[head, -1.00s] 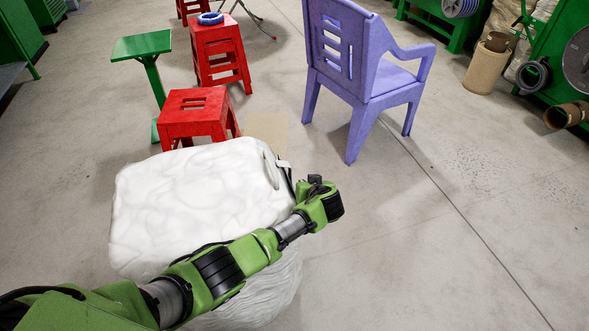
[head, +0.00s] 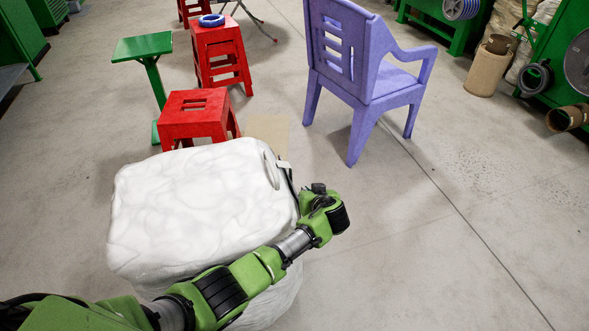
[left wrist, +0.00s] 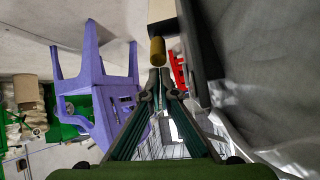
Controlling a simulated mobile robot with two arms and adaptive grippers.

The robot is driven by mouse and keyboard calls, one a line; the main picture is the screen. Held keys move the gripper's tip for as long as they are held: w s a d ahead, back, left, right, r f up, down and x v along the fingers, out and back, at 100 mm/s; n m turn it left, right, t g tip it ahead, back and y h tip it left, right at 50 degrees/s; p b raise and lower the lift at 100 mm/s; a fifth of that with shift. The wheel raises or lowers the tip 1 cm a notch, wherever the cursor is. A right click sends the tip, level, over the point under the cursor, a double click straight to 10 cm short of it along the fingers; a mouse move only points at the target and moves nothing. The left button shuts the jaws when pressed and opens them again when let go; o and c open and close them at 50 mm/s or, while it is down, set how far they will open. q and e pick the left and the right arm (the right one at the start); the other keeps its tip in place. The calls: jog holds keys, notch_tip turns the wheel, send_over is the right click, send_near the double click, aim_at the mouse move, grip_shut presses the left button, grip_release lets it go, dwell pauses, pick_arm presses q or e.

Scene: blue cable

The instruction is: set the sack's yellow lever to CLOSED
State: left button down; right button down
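The white bulky sack (head: 200,205) stands on the floor in front of me, and its grey side fills the right of the left wrist view (left wrist: 265,85). The yellow lever (left wrist: 157,50) shows in the left wrist view as a short rounded piece at the edge of a dark part beside the sack. My left gripper (left wrist: 159,76) has its fingertips together just below the lever in that picture, with nothing seen between them. I cannot tell whether they touch it. In the head view my left arm crosses the sack's front; fingers and lever are hidden there. My right gripper is in neither view.
A red stool (head: 196,118) stands just behind the sack, with a taller red stool (head: 220,60) and a green stand (head: 143,48) farther back. A purple chair (head: 365,75) stands behind to the right. The floor right of my arm is clear.

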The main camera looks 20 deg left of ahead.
pick_arm(q)
jog(key=shift+s+d+f, duration=0.25)
jog(key=shift+s+f, duration=0.2)
jog(key=r+v, duration=0.1)
jog(key=v, duration=1)
jog(key=shift+r, duration=0.2)
jog(key=shift+w, duration=0.1)
